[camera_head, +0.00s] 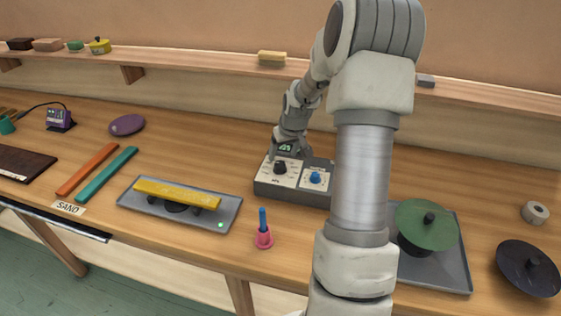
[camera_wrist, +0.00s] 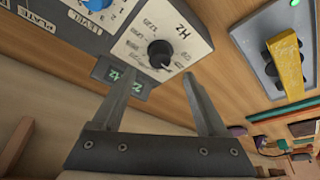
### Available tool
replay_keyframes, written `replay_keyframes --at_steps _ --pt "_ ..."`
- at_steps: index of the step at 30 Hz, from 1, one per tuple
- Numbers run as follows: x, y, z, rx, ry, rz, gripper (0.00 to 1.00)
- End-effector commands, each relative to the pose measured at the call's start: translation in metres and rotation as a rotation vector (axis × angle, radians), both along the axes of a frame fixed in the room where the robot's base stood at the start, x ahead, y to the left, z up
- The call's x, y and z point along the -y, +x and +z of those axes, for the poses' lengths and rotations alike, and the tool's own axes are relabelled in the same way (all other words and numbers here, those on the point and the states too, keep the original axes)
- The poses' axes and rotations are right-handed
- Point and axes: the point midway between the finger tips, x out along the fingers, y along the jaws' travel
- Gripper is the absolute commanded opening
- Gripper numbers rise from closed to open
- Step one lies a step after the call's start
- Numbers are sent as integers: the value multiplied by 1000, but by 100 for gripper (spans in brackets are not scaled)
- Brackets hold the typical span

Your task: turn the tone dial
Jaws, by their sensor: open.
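The control box (camera_head: 292,190) sits on the bench, grey with pale panels. Its black dial (camera_head: 280,168) is on the left panel; in the wrist view the black dial (camera_wrist: 160,54) has a ring of numbers and the label "Hz". A blue knob (camera_head: 315,177) is on the panel to its right, labelled "LEVEL" in the wrist view (camera_wrist: 92,4). My gripper (camera_wrist: 157,80) is open and empty, its fingertips pointing at the Hz panel, with the dial just beyond the gap between them. I see no clear contact. In the head view my wrist hangs over the box's back left.
A grey tray (camera_head: 128,197) with a yellow bar (camera_head: 177,192) lies left of the box. A green disc (camera_head: 426,222) sits on another tray to the right. A shelf (camera_head: 205,60) runs behind.

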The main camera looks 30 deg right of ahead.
Motion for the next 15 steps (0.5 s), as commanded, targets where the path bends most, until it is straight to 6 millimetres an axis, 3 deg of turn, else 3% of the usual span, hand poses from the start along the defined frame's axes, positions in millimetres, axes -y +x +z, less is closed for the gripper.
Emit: replay_keyframes --at_steps 6,15 --pt "2 14 -35 -2 1 0 76" --pt "4 22 -55 -1 0 0 76"
